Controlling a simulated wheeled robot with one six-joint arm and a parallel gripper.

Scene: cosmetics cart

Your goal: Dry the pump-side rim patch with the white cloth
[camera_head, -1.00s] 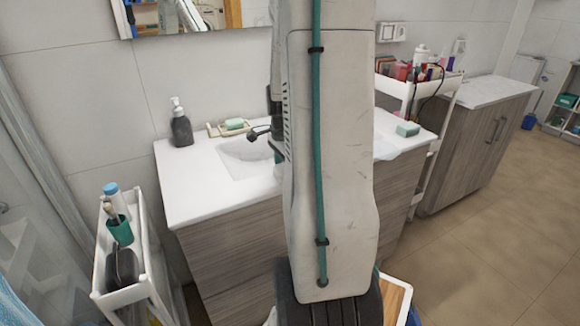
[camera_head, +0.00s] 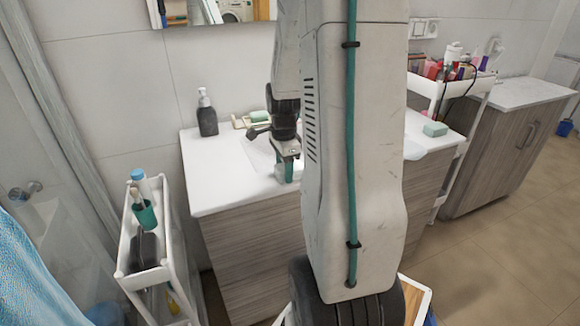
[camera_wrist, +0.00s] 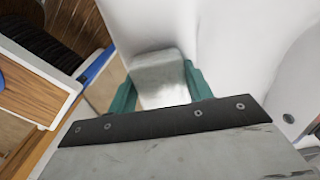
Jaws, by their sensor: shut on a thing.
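My gripper (camera_head: 287,172) hangs over the front part of the white sink counter (camera_head: 215,180), beside the basin (camera_head: 258,158). Its teal fingers are shut on a pale grey-white piece, which I take for the white cloth (camera_wrist: 160,78); it also shows in the head view (camera_head: 280,173). I cannot tell whether it touches the counter. The dark pump bottle (camera_head: 208,116) stands upright at the back left of the counter, apart from my gripper. No wet patch can be made out on the pump-side rim. My arm hides the basin's right part.
A soap dish with green soap (camera_head: 258,116) sits behind the basin. A green block (camera_head: 434,129) lies at the counter's right end. A white cart (camera_head: 127,238) with a teal cup stands at the left. A loaded white cart (camera_head: 478,88) stands right of the counter.

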